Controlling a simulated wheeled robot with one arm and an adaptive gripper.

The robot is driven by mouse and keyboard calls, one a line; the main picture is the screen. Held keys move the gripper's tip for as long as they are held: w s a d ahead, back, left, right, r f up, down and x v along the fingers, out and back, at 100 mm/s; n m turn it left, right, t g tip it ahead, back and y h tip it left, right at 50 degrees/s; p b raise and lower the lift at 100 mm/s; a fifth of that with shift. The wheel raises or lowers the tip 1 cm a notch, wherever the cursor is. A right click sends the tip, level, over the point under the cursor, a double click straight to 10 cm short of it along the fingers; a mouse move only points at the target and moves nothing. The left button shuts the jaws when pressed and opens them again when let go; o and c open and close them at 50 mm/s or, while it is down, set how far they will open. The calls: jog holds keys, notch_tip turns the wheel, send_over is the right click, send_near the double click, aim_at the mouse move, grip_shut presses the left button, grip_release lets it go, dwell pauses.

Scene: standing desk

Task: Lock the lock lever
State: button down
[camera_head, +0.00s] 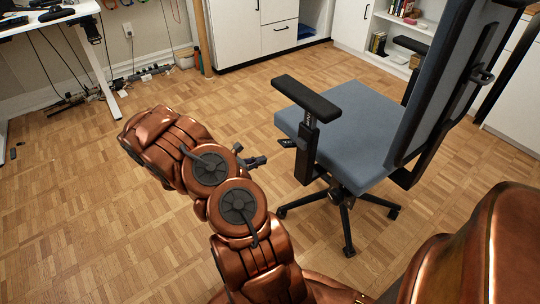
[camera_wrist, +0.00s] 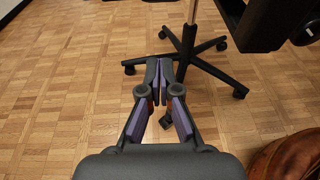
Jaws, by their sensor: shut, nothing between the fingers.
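The office chair (camera_head: 340,150) has a blue-grey seat and back and stands right of my arm in the head view. A small black paddle (camera_head: 287,143), possibly the lock lever, sticks out from the left side under the seat. My gripper (camera_head: 262,160) is to the left of the chair and apart from it. In the wrist view my gripper (camera_wrist: 160,65) is shut and empty, its fingertips together in front of the chair's black star base (camera_wrist: 190,55). Dark parts of the chair's underside (camera_wrist: 265,20) show at the upper right; I cannot make out the lever there.
The chair's left armrest (camera_head: 307,98) rises above the seat edge near my gripper. A white standing desk (camera_head: 50,18) is at the upper left, with cables on the floor below. White cabinets (camera_head: 265,28) line the back.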

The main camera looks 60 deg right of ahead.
jog(key=shift+v, duration=1.35)
jog(key=s+a+r+m+y+p, duration=0.2)
jog(key=a+r+m+p, duration=0.15)
jog(key=r, duration=0.65)
jog(key=s+a+r+m+g+y+p, duration=0.1)
jog(key=s+a+r+m+p, duration=0.25)
jog(key=r, duration=0.65)
jog(key=s+a+r+m+y+p, duration=0.1)
jog(key=a+r+m+y+p, duration=0.1)
jog(key=a+r+p, duration=0.6)
jog(key=s+a+r+m+t+y+p, duration=0.1)
jog(key=s+a+r+t+y+p, duration=0.1)
jog(key=a+r+p, duration=0.3)
jog(key=s+a+r+m+t+y+p, duration=0.1)
jog(key=s+a+r+y+p, duration=0.2)
jog(key=a+r, duration=0.9)
jog(key=s+a+r+m+t+y+p, duration=0.2)
jog(key=s+a+r+y+p, duration=0.1)
jog(key=s+a+r+p, duration=0.2)
jog(key=a+r+p, duration=0.2)
jog(key=a+r, duration=0.1)
jog(key=a, duration=0.1)
jog(key=shift+a+r+t+y, duration=0.25)
jog(key=shift+a+t+y, duration=0.05)
jog(key=shift+a, duration=0.1)
